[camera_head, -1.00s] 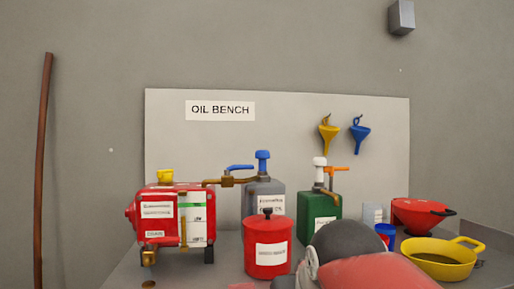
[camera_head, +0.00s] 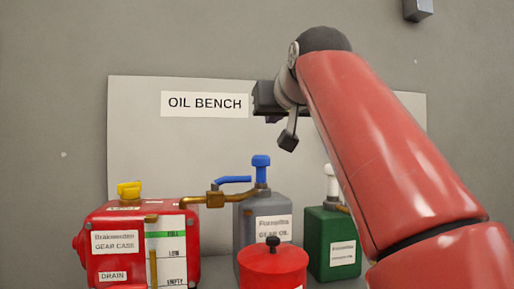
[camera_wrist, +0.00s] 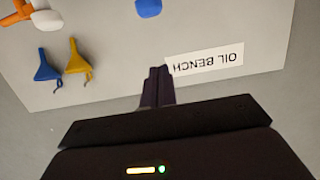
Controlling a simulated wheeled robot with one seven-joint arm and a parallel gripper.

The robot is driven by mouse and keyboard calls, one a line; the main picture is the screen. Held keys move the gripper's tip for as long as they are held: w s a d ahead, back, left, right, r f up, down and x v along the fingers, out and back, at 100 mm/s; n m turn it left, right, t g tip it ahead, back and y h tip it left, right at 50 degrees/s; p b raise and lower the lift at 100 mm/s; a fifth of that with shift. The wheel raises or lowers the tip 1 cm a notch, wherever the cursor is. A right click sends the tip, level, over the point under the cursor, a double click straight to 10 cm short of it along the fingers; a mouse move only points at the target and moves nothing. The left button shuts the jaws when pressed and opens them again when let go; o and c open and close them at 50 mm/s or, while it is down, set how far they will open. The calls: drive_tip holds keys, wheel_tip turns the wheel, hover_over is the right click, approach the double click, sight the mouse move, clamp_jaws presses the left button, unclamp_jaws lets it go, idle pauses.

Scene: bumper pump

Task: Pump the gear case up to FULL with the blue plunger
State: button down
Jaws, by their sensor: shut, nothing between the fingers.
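The blue plunger (camera_head: 261,170) stands upright on the grey gear oil can (camera_head: 250,222); its top also shows at the upper edge of the wrist view (camera_wrist: 148,8). A blue lever and a brass spout (camera_head: 215,199) reach left from the can to the red gear case (camera_head: 105,265). The case's white gauge (camera_head: 172,272) reads FULL, LOW and EMPTY; a brown strip rises to about LOW. My gripper (camera_head: 270,118) is raised in front of the board, above the plunger and apart from it. In the wrist view its fingers (camera_wrist: 157,88) are shut and empty.
A red can (camera_head: 272,268) stands in front of the grey can. A green can (camera_head: 325,225) with a white plunger (camera_head: 331,182) stands to the right, partly behind my arm. Blue (camera_wrist: 45,68) and yellow funnels (camera_wrist: 75,60) hang on the board.

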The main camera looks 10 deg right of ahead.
idle(0.3)
drive_tip(key=p, duration=0.2)
hover_over(262, 165)
drive_tip(key=s, duration=0.1)
wheel_tip(262, 165, down, 4)
drive_tip(key=shift+w+a+f+b, duration=0.1)
drive_tip(key=shift+f+b, duration=0.55)
drive_tip(key=shift+f, duration=0.55)
wheel_tip(262, 165, down, 4)
drive_tip(key=b, duration=0.3)
drive_tip(key=shift+f+b, duration=0.2)
drive_tip(key=shift+b, duration=0.15)
drive_tip(key=shift+r, duration=0.1)
